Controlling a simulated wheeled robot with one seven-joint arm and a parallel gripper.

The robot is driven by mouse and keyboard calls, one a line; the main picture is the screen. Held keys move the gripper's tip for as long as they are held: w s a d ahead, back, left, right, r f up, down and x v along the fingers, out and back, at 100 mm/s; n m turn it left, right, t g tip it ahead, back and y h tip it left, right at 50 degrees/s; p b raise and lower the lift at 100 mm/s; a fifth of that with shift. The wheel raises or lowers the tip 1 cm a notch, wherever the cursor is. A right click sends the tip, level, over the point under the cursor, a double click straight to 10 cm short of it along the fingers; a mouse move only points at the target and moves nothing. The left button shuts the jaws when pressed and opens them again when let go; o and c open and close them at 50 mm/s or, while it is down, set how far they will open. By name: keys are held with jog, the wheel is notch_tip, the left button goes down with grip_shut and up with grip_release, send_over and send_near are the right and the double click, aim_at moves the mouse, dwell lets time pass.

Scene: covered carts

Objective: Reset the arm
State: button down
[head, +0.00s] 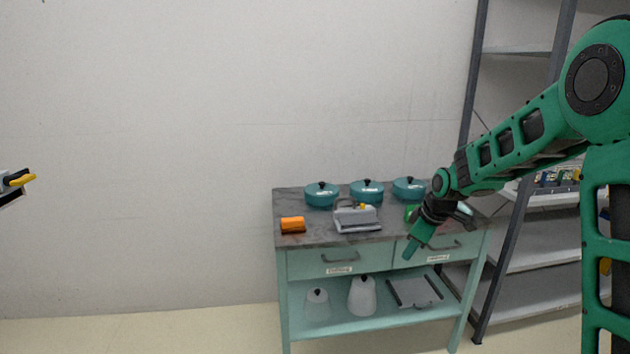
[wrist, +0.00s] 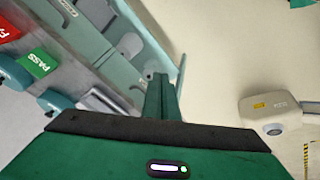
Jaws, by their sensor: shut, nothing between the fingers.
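My green arm reaches in from the right side of the head view. My gripper (head: 412,248) points down and left, in front of the right drawer of the cart. In the wrist view my gripper (wrist: 160,78) is shut and empty, its two green fingers together. The cart (head: 310,262) is pale green with a dark grey top, two drawers and a lower shelf. It also shows tilted in the wrist view (wrist: 150,45).
Several teal pots (head: 321,194) line the cart's back edge. An orange block (head: 292,225) and a grey device (head: 357,218) stand in front. White canisters (head: 361,296) and a tray sit below. A metal shelf rack (head: 545,235) stands right. Floor left of the cart is clear.

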jog(key=s+d+r+m+g+h, duration=0.1)
jog(key=s+d+r+m, duration=0.25)
jog(key=s+d, duration=0.45)
jog(key=s+d+r+m+g+h, duration=0.15)
jog(key=s+d+m, duration=0.25)
jog(key=s, duration=0.7)
jog(key=s+d+m+g, duration=0.1)
jog(key=s+m, duration=0.8)
jog(key=s, duration=1.5)
jog(key=shift+s+d+r+y, duration=0.25)
jog(key=shift+d+y, duration=0.2)
jog(key=shift+d, duration=0.35)
jog(key=shift+m+g, duration=0.25)
